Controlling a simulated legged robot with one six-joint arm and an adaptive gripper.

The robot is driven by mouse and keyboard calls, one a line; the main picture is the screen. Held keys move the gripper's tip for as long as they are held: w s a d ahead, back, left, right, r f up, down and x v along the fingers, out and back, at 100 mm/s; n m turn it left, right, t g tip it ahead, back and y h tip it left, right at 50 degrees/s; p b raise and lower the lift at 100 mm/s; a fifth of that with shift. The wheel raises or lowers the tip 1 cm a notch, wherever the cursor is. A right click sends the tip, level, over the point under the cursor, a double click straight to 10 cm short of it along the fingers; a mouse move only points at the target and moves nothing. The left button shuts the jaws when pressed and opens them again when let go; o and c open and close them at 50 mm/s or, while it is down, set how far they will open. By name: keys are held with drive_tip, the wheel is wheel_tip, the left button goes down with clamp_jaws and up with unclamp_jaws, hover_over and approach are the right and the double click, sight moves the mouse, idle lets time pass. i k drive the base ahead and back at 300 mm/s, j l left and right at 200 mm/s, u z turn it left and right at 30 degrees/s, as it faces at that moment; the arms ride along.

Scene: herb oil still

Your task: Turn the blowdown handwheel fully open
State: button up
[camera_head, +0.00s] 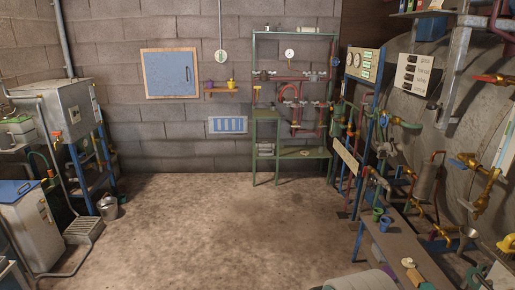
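I cannot tell which fitting is the blowdown handwheel. A green frame rack (254,120) at the back wall carries red piping (303,90) with several small valve fittings, too small to read. On the right, a large grey tank (440,95) has valves with red handles, one at its upper right (492,78). Brass and green fittings (404,123) stick out from the pipework left of the tank. The open or shut state of these valves does not show. My gripper is not in view.
Bare floor (210,220) fills the middle. A narrow bench (405,250) with a green cup (377,214) and a blue cup (386,223) stands at lower right. A grey tank on a blue stand (55,105), a white cabinet (30,225) and a bucket (108,207) line the left.

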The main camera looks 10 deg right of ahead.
sight(369, 182)
drive_tip(key=i+l+z, duration=0.15)
drive_tip(key=i+z, duration=0.55)
drive_tip(key=z, duration=0.15)
drive_tip(key=i+j+z, duration=0.1)
drive_tip(key=i+z, duration=0.3)
drive_tip(key=i+j+u, duration=0.1)
drive_tip(key=i+u, duration=0.2)
drive_tip(key=i, duration=2.3)
